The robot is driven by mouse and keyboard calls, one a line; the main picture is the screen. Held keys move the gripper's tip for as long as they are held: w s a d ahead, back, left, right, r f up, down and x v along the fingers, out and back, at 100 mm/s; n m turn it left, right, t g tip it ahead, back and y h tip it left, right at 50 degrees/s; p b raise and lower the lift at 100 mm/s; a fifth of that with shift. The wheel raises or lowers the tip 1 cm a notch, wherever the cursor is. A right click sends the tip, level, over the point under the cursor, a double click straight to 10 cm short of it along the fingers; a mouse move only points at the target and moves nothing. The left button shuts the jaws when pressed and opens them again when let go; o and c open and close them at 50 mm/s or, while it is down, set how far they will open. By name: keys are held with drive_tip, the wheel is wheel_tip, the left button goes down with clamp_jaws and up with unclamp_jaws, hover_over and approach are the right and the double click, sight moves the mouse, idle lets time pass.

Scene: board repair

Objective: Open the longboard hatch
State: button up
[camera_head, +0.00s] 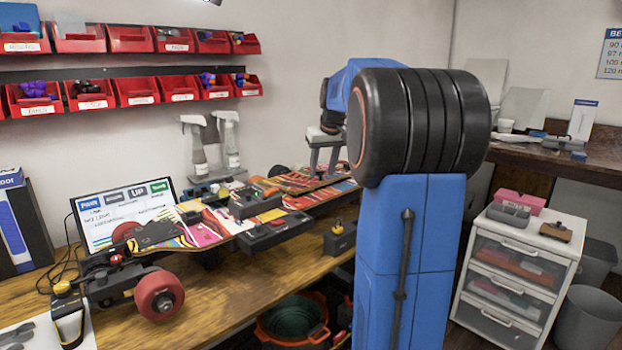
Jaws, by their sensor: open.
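The longboard (222,222) lies along the workbench, with a colourful printed deck and a red wheel (159,295) at its near end. Two dark box-like parts sit at the middle of the board, one on the deck (255,204) and one at its near edge (273,231). I cannot tell which part is the hatch. My gripper (323,172) is open, pointing down over the far part of the deck, with its fingers apart. Nothing shows between them. I cannot tell whether the fingertips touch the deck. My blue arm hides the bench to the right.
A screen (122,214) stands behind the board's near end. Spray bottles (230,140) stand by the wall under red bins (138,92). A white drawer unit (512,277) stands right.

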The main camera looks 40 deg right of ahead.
drive_tip(key=v, duration=1.7)
drive_tip(key=s+a+f+g, duration=0.1)
drive_tip(key=s+a+f, duration=0.3)
drive_tip(key=a, duration=0.5)
drive_tip(key=s+a+f+g, duration=0.1)
drive_tip(key=s+a+f, duration=0.3)
drive_tip(key=a, duration=0.5)
drive_tip(key=shift+s+f+y, duration=0.15)
drive_tip(key=shift+f+y, duration=0.15)
drive_tip(key=shift+f, duration=0.85)
drive_tip(key=shift+a, duration=0.15)
